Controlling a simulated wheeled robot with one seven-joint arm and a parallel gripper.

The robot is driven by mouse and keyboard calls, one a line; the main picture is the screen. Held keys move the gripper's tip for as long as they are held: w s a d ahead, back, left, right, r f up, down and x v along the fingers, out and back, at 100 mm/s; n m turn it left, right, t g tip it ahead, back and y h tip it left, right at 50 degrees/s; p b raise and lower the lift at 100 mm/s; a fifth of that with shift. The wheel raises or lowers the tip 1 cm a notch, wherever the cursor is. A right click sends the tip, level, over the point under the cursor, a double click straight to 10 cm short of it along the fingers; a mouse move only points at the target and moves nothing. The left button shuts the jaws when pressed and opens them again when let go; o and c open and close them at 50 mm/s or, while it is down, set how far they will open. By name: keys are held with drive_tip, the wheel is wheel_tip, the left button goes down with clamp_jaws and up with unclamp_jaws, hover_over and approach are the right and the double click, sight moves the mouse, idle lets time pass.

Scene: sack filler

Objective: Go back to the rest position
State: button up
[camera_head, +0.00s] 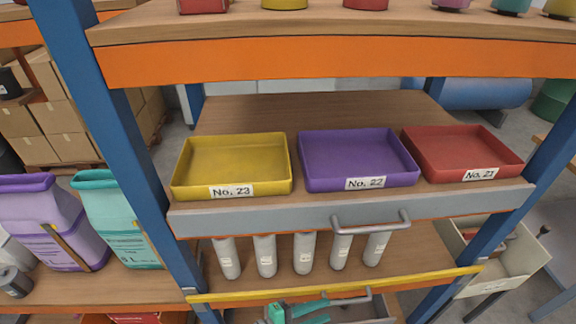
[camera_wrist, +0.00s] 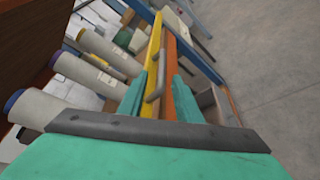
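My gripper (camera_head: 300,306) shows as teal and grey parts at the bottom middle of the head view, in front of the rack below the yellow rail. In the wrist view, its two teal fingers (camera_wrist: 160,88) stand apart with a gap between them. A grey bar handle (camera_wrist: 155,76) shows in that gap; I cannot tell whether the fingers touch it. No object is seen held.
A grey-fronted tray shelf (camera_head: 330,214) with a handle (camera_head: 371,222) carries yellow (camera_head: 233,163), purple (camera_head: 358,158) and red (camera_head: 462,150) trays. Several grey cylinders (camera_head: 304,253) stand below, behind the yellow rail (camera_head: 340,286). Blue posts (camera_head: 115,140) flank the rack. Open floor (camera_wrist: 265,60) lies right.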

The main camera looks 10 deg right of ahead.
drive_tip(key=shift+f, duration=0.1)
drive_tip(key=s+a+f+n+t+y, duration=0.1)
drive_tip(key=s+a+f+t+y, duration=0.3)
drive_tip(key=f, duration=0.5)
drive_tip(key=s+a+f+m+t+y, duration=0.2)
drive_tip(key=s+a+y, duration=0.5)
drive_tip(key=a, duration=0.2)
drive_tip(key=s+a+r+m+t+y, duration=0.1)
drive_tip(key=s+r+m+t+y, duration=0.1)
drive_tip(key=r, duration=0.8)
drive_tip(key=s+a+r+m+t+y, duration=0.1)
drive_tip(key=s+r+m+t+y, duration=0.1)
drive_tip(key=s+r+m, duration=0.4)
drive_tip(key=s+r+t, duration=0.1)
drive_tip(key=s+r, duration=0.2)
drive_tip(key=r, duration=0.1)
drive_tip(key=shift+t, duration=0.4)
drive_tip(key=shift+s+a, duration=0.1)
